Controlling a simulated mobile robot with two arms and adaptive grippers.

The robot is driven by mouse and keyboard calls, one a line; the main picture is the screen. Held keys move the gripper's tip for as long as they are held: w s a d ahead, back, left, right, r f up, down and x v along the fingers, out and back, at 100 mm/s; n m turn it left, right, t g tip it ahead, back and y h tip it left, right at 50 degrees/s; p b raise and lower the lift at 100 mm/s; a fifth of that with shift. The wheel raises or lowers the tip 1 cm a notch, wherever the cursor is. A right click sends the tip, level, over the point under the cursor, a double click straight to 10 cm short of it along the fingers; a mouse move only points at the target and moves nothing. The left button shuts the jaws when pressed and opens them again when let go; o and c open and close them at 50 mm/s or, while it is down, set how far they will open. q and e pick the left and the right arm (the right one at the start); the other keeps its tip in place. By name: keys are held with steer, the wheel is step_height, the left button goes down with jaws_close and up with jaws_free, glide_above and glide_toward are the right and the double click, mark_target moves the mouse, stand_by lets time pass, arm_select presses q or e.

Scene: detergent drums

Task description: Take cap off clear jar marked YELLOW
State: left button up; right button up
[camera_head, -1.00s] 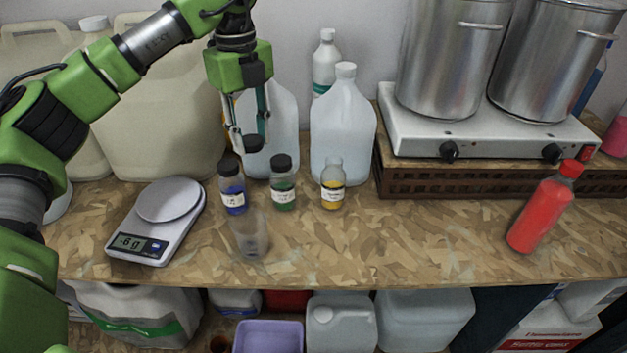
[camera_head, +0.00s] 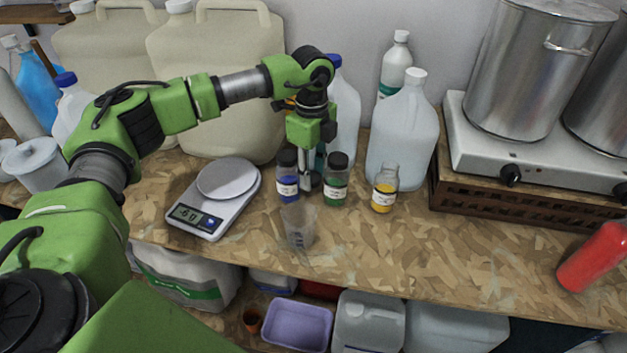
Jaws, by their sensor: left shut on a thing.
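The clear jar with yellow contents (camera_head: 384,190) stands upright on the bench, right of the other small jars. Its neck is bare, with no cap on it. My left gripper (camera_head: 309,181) is low, between and slightly behind the blue jar (camera_head: 288,180) and the green jar (camera_head: 336,182), both with black caps. It is shut on a small dark cap, mostly hidden at its fingertips; whether the cap touches the bench cannot be told. My right gripper is not in view.
An empty clear beaker (camera_head: 299,226) stands in front of the blue jar. A scale (camera_head: 211,205) is to the left. Big jugs (camera_head: 402,138) stand behind. A hotplate (camera_head: 480,150) with steel pots and a red bottle (camera_head: 594,258) are right. The front middle bench is clear.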

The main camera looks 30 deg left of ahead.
mark_target(312, 195)
arm_select(q)
step_height(312, 195, down, 4)
steer(key=shift+r+p, duration=0.1)
steer(key=shift+p, duration=0.5)
steer(key=shift+f, duration=0.3)
steer(key=shift+f, duration=0.2)
steer(key=o, duration=1.2)
